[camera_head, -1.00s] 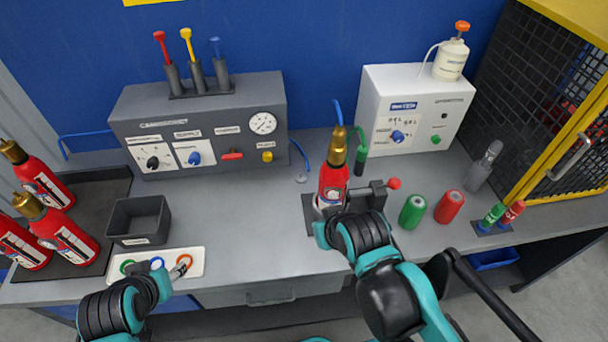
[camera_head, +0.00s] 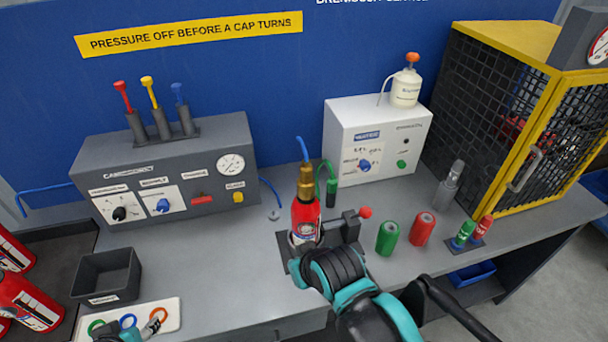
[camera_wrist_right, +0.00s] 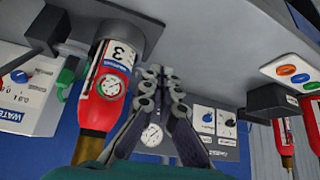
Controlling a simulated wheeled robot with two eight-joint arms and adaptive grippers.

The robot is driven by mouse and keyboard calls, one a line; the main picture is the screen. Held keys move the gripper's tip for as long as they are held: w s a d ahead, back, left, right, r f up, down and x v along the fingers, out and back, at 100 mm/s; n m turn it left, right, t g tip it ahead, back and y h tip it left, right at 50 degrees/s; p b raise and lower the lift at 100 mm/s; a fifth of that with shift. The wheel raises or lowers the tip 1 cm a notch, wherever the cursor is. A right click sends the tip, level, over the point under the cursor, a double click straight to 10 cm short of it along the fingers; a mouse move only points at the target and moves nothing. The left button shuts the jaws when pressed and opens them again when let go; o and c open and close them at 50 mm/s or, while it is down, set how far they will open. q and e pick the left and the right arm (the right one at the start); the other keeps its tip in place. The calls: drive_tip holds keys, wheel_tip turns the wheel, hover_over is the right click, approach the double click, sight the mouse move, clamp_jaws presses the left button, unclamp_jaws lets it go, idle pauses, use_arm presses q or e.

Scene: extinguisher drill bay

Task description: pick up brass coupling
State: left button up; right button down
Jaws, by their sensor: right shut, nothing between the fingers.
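A brass coupling (camera_head: 306,180) sits on top of the upright red extinguisher (camera_head: 304,218) held in the bench clamp (camera_head: 346,228). The coupling also shows in the right wrist view (camera_wrist_right: 96,146), where the scene is upside down. My right gripper (camera_wrist_right: 163,77) is shut and empty, beside the extinguisher body and apart from the coupling. In the head view my right wrist hides its fingers, in front of the extinguisher's lower part. My left gripper (camera_head: 154,326) is at the ring tray (camera_head: 172,312), near the orange ring; its jaw state is unclear.
Green (camera_head: 388,238) and red (camera_head: 422,229) cylinders stand right of the clamp. A grey control panel (camera_head: 150,165), a white box (camera_head: 375,135) and a yellow-framed mesh cage (camera_head: 520,120) stand behind. A dark open bin (camera_head: 106,275) is at left. The bench between bin and clamp is clear.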

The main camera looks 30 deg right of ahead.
sight(305, 164)
drive_tip(key=c, duration=2.3)
unclamp_jaws()
